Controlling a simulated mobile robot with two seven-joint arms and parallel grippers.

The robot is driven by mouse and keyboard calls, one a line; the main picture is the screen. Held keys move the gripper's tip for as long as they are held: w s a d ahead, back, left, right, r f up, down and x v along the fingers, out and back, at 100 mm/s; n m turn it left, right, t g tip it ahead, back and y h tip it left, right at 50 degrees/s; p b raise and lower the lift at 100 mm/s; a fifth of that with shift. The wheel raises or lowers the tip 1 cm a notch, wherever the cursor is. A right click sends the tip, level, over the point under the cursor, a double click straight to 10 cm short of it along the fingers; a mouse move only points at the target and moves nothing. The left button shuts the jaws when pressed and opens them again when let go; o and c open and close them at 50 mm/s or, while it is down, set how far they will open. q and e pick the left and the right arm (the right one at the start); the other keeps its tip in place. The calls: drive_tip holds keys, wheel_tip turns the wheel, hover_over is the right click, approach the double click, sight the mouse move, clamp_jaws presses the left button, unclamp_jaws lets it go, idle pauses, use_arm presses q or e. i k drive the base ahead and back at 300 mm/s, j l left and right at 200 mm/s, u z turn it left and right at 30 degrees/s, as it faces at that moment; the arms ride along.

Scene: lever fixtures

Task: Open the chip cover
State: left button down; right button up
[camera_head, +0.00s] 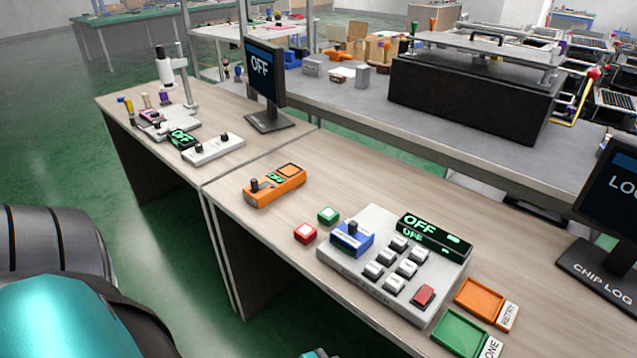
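A light grey tester box (352,278) stands on the near wooden table. A blue block with a black knob (350,241) sits at its upper left corner; it may be the chip cover, and it looks shut. Several white-capped switches (390,268) and a red switch (424,296) are on the top of the box. A black display (434,237) at its back reads OFF. Neither gripper is in view. Parts of my arm show at the lower left, apart from the box, and a small teal piece shows at the bottom edge.
Red (305,233) and green (328,214) buttons and an orange device (275,186) lie left of the box. An orange tray (483,302), a green tray (462,335) and a CHIP LOG monitor (610,220) are to its right. The table's front edge is clear.

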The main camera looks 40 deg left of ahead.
sight(349, 232)
drive_tip(key=u, duration=0.35)
drive_tip(key=j+u, duration=0.15)
drive_tip(key=u, duration=0.2)
drive_tip(key=j+u, duration=0.1)
drive_tip(key=u, duration=0.2)
